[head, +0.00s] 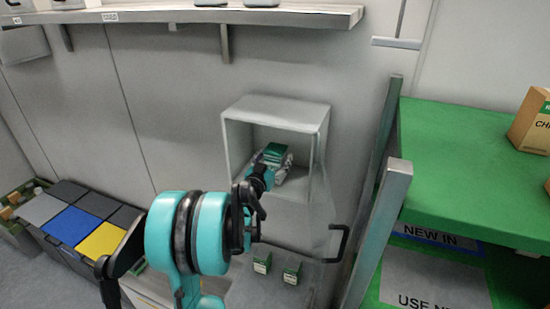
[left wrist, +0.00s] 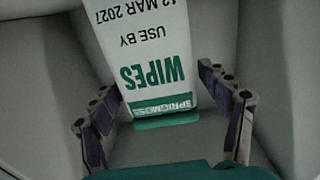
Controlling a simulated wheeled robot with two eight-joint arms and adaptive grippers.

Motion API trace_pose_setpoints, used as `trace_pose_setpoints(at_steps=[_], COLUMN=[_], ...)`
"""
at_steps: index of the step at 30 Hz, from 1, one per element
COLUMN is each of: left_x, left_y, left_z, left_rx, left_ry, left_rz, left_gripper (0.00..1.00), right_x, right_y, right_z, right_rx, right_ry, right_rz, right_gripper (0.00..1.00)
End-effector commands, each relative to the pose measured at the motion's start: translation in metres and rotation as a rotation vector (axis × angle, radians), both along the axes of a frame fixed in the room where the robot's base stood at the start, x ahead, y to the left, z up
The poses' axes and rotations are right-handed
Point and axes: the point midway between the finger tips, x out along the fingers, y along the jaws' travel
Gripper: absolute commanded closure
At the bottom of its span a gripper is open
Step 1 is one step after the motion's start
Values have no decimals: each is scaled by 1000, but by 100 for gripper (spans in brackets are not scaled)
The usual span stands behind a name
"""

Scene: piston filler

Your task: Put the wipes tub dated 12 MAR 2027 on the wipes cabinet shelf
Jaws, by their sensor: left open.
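The wipes tub (left wrist: 150,65) is white with a green end. Its label appears upside down in the left wrist view and reads WIPES, USE BY 12 MAR 2027. In the head view its green part (head: 278,152) shows inside a grey open-fronted wall cabinet (head: 235,135), partly hidden by my gripper. My left gripper (head: 272,165) reaches into the cabinet. In the left wrist view its open fingers (left wrist: 160,85) stand on either side of the tub, with gaps visible. Whether the tub rests fully on the cabinet shelf is hidden. My right gripper is not in view.
A dark handle (head: 337,243) is at the cabinet's lower right. Two small green-and-tan boxes (head: 262,263) stand below. A green shelf unit (head: 470,165) with a metal post is at right. Coloured bins (head: 72,222) line the left; a wall shelf (head: 170,14) is above.

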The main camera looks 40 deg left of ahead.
Motion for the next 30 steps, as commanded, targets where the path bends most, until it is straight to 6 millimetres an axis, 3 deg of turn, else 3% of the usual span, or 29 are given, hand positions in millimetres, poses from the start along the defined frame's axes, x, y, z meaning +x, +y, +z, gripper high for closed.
trace_pose_setpoints(at_steps=[5, 19, 24, 30], left_x=[-9, -100, -113, -115], left_y=[-2, -30, -35, -36], left_z=[3, 3, 3, 3], left_rx=[0, 0, 0, 0], left_ry=[0, 0, 0, 0], left_rz=[1, 2, 1, 0], left_gripper=[23, 23, 23, 23], right_x=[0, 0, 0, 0], right_y=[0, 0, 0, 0], right_z=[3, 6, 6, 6], right_rx=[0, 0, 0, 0], right_ry=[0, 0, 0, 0], right_rz=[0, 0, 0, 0], right_gripper=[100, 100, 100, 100])
